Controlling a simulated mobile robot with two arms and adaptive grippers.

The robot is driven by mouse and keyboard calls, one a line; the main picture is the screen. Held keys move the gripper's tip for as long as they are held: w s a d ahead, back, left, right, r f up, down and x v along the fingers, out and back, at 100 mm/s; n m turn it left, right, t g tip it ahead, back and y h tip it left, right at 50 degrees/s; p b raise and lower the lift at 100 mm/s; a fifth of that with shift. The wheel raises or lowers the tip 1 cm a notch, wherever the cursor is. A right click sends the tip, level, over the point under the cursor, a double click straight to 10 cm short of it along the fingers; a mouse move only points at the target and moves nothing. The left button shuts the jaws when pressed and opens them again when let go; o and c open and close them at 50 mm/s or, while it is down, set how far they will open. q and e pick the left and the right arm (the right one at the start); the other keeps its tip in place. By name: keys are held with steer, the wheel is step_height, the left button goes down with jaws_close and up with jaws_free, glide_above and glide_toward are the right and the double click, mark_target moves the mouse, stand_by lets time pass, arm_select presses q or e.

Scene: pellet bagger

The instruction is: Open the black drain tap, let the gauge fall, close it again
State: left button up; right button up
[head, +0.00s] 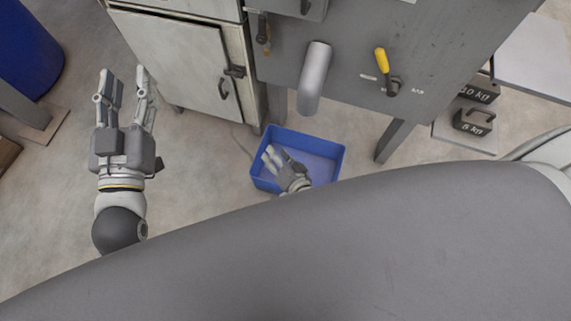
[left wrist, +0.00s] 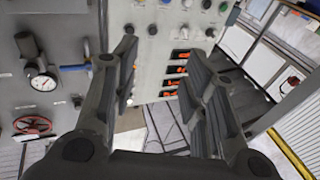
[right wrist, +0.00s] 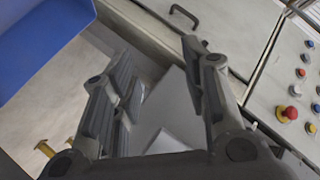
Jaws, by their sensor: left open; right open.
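A black handle (head: 262,28) with a rusty-brown stain below it sits on the grey cabinet front in the head view; it may be the drain tap, but I cannot be sure. A round white-faced gauge (left wrist: 42,82) is on a grey panel at the left of the left wrist view; its reading is too small to tell. My left gripper (head: 124,80) is open and empty, left of the pale cabinet door and apart from the black handle. My right gripper (head: 272,152) is open and appears over the blue tray in the head view, partly hidden by my own body.
The blue tray (head: 330,150) is on the floor below a grey spout (head: 314,78). A yellow-handled lever (head: 381,60) is right of the spout. A red handwheel (left wrist: 33,124) is below the gauge. Weights (head: 474,121) lie at the right. A blue drum (head: 28,50) stands far left.

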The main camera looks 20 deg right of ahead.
steer(key=shift+s+d+f+n+g, duration=0.25)
steer(key=shift+s+f+g, duration=0.05)
steer(key=shift+s+f, duration=0.3)
steer(key=shift+s+d+f+n+g, duration=0.3)
steer(key=shift+s+f, duration=0.2)
steer(key=shift+s, duration=0.1)
